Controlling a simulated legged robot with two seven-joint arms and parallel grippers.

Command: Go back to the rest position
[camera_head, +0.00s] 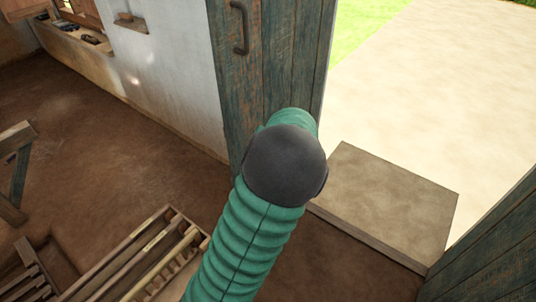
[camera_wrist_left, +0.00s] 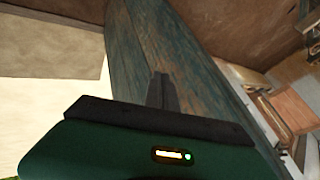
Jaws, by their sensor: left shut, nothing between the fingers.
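My left gripper (camera_wrist_left: 160,88) shows in the left wrist view with its dark fingers together and nothing between them. The weathered blue-green wooden door (camera_wrist_left: 160,35) stands behind the fingers; I cannot tell whether they touch it. In the head view, one of my green-sleeved arms with a dark round joint rises from the bottom middle, in front of the door (camera_head: 270,70). The gripper of this arm is hidden there. My right gripper is in neither view.
A metal handle (camera_head: 240,28) is on the door. The doorway opens right onto a stone step (camera_head: 385,205) and bright ground. A slatted wooden loom frame (camera_head: 130,262) stands at lower left. A wall shelf (camera_head: 132,24) is at upper left. Earthen floor (camera_head: 110,140) lies open at left.

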